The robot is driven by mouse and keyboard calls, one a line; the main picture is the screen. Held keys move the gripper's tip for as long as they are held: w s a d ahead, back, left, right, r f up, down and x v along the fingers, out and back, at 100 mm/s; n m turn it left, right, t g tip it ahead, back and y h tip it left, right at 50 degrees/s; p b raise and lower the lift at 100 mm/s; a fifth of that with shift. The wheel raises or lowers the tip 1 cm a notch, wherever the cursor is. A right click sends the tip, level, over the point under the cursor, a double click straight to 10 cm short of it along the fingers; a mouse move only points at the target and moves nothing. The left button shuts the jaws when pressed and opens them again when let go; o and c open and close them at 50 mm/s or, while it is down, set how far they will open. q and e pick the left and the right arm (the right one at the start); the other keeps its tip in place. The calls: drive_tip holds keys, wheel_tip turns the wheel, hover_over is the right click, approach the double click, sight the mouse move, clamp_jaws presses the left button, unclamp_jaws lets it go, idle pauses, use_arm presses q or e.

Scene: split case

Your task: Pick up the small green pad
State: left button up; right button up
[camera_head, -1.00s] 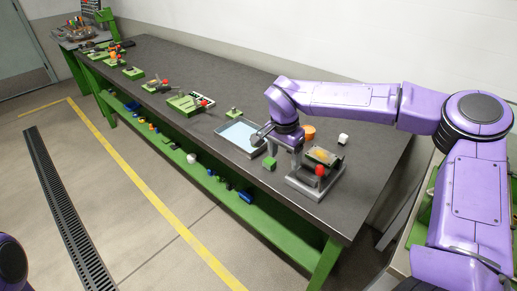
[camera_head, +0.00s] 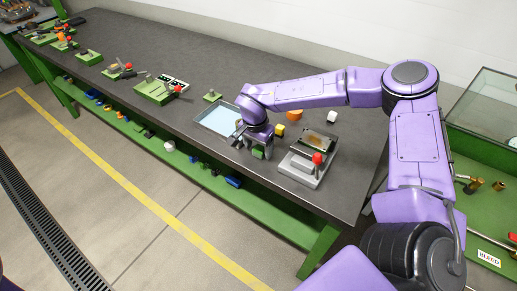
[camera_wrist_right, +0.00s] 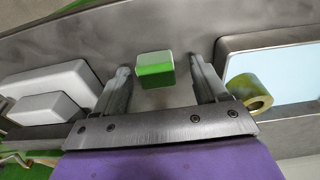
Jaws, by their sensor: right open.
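The small green pad (camera_head: 258,153) sits on the dark bench near its front edge, between the blue-bottomed tray and the grey fixture. In the right wrist view the green pad (camera_wrist_right: 155,70) lies between and slightly beyond the two fingertips, with a gap on each side. My right gripper (camera_head: 254,149) is open and points down at the pad; in the head view its fingers partly cover the pad. My right gripper (camera_wrist_right: 160,69) holds nothing. My left gripper is not in view.
A shallow tray (camera_head: 205,121) lies left of the gripper. A grey fixture (camera_head: 290,175) with a red knob (camera_head: 317,158) stands close on the right. Yellow (camera_head: 280,131), orange (camera_head: 294,115) and white (camera_head: 332,116) pieces lie behind. The bench front edge is near.

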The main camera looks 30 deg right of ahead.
drive_tip(key=shift+d+f, duration=0.1)
drive_tip(key=shift+f, duration=0.3)
drive_tip(key=shift+s+r, duration=0.1)
drive_tip(key=shift+s, duration=0.2)
drive_tip(key=shift+w, duration=0.1)
drive_tip(key=c, duration=1.1)
drive_tip(key=shift+o, duration=0.2)
drive_tip(key=shift+r, duration=0.3)
wheel_tip(320, 180, up, 3)
drive_tip(key=shift+f, duration=0.1)
drive_tip(key=s+a+r+b, duration=0.3)
drive_tip(key=s+a+r, duration=0.4)
drive_tip(key=s, duration=0.5)
wheel_tip(320, 180, up, 3)
drive_tip(key=shift+f, duration=0.2)
